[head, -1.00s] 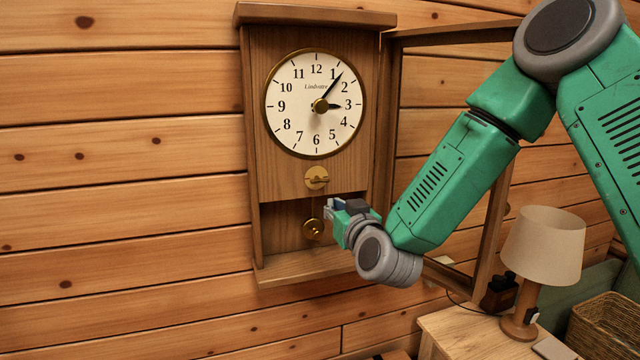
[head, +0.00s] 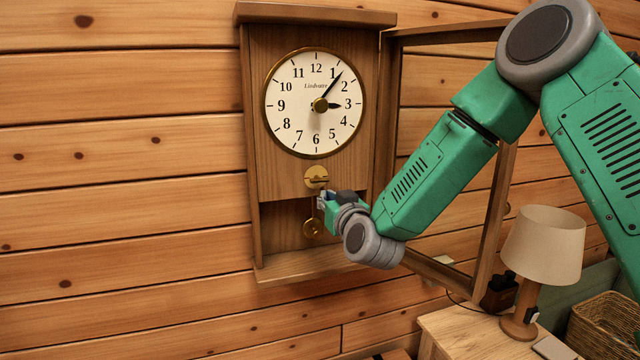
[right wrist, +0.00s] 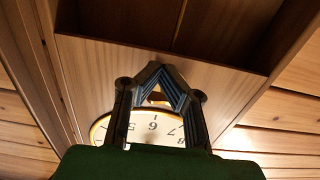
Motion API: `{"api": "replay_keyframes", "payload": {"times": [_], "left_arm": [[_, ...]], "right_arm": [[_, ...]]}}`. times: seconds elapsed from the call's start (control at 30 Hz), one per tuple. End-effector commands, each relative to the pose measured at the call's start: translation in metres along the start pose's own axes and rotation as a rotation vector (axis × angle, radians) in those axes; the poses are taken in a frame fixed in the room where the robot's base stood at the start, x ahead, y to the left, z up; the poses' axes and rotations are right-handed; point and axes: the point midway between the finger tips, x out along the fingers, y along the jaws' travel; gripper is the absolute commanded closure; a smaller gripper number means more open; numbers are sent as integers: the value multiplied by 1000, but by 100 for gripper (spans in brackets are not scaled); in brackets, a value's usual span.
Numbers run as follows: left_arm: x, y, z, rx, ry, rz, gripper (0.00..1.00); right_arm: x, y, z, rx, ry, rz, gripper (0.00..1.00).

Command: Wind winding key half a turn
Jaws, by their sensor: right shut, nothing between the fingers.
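The wall clock (head: 257,130) hangs on the log wall, its white dial (head: 300,125) showing. The brass winding key (head: 316,177) sits below the dial, its bar roughly level. My right gripper (head: 322,202) is just below and right of the key, apart from it as far as I can tell. In the right wrist view the fingers (right wrist: 155,72) meet at their tips with nothing between them, and they hide most of the key. The dial shows upside down there (right wrist: 143,130). My left gripper is not in view.
The clock's glazed door frame (head: 496,215) stands open on the right, beyond my right forearm. The brass pendulum bob (head: 312,229) hangs just below the gripper. A lamp (head: 543,245) stands on a wooden table (head: 460,335) at lower right. The wall left of the clock is clear.

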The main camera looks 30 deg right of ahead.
Motion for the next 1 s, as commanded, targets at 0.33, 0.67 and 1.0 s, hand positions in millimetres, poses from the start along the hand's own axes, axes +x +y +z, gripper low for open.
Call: {"api": "replay_keyframes", "payload": {"times": [0.33,0.67,1.0], "left_arm": [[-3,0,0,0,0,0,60],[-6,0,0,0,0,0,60],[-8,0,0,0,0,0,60]], "right_arm": [[0,-1,-4,0,0,0,100],[0,-3,-8,0,0,0,100],[0,-4,-11,0,0,0,100]]}}
